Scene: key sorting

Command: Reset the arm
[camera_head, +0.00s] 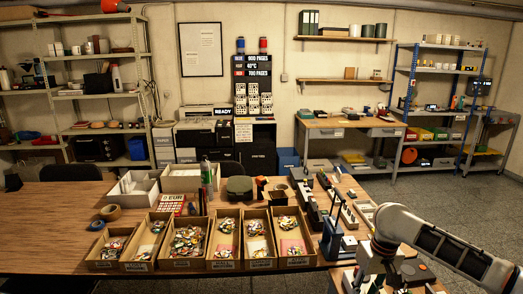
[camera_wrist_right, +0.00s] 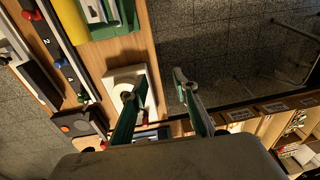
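My right arm (camera_head: 440,250) comes in from the right edge in the head view, white and dark, bent down over the table's right front corner. Its gripper cannot be made out clearly there. In the right wrist view my right gripper (camera_wrist_right: 159,80) has its two greenish fingers spread apart with nothing between them. Beneath the left finger is a white square item with a round top (camera_wrist_right: 128,85) on the wooden table. My left gripper is not in view.
Several open cardboard boxes of keys (camera_head: 188,240) line the table's front. A blue upright device (camera_head: 331,238) and long dark racks (camera_head: 312,205) stand left of my right arm. White trays (camera_head: 133,189) sit at the back left. Bare wood (camera_head: 50,235) lies at the left.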

